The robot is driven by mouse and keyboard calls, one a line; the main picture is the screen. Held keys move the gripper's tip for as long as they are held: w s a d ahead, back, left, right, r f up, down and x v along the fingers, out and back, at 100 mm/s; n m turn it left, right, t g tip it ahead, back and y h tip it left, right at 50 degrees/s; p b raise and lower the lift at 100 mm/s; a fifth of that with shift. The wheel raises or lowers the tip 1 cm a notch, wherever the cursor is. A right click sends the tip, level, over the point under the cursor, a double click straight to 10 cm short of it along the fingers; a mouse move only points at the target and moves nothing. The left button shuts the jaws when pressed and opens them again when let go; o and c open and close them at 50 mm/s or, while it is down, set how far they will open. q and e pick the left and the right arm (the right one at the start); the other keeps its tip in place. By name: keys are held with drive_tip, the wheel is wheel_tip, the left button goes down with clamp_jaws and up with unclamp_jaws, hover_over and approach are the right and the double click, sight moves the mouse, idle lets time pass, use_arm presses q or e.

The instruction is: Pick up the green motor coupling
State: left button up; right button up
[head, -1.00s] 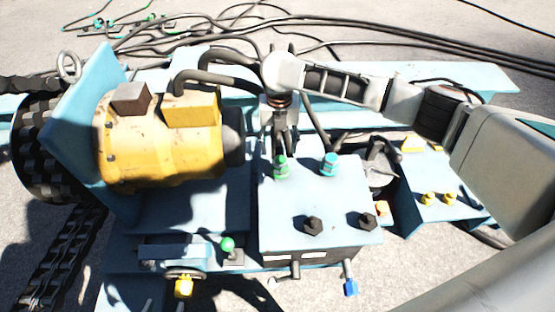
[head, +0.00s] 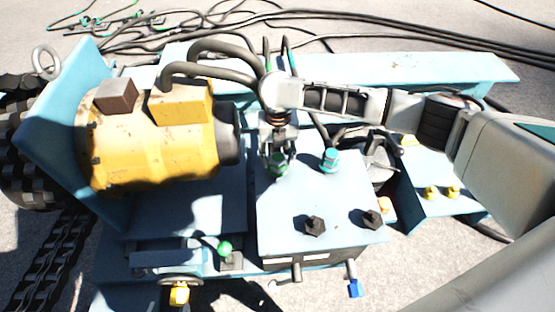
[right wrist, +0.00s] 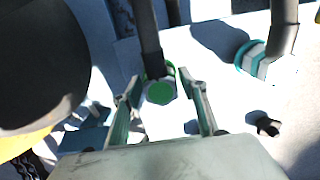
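The green motor coupling (head: 279,171) stands on the top of the light blue box (head: 290,205), right of the yellow motor (head: 150,145). In the right wrist view the green coupling (right wrist: 159,93) shows between the two fingers, with a dark hose beside it. My right gripper (head: 278,158) comes from above and partly hides the coupling. Its fingers (right wrist: 164,90) are spread on either side with gaps showing, so it is open. My left gripper is not in view.
A teal coupling (head: 329,160) stands just right of the green one; it also shows in the right wrist view (right wrist: 251,60). Two black bolts (head: 316,225) stand at the box's front. Dark hoses (head: 215,78) arch behind the gripper. A green knob (head: 225,249) is lower left.

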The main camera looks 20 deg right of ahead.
drive_tip(key=c, duration=0.8)
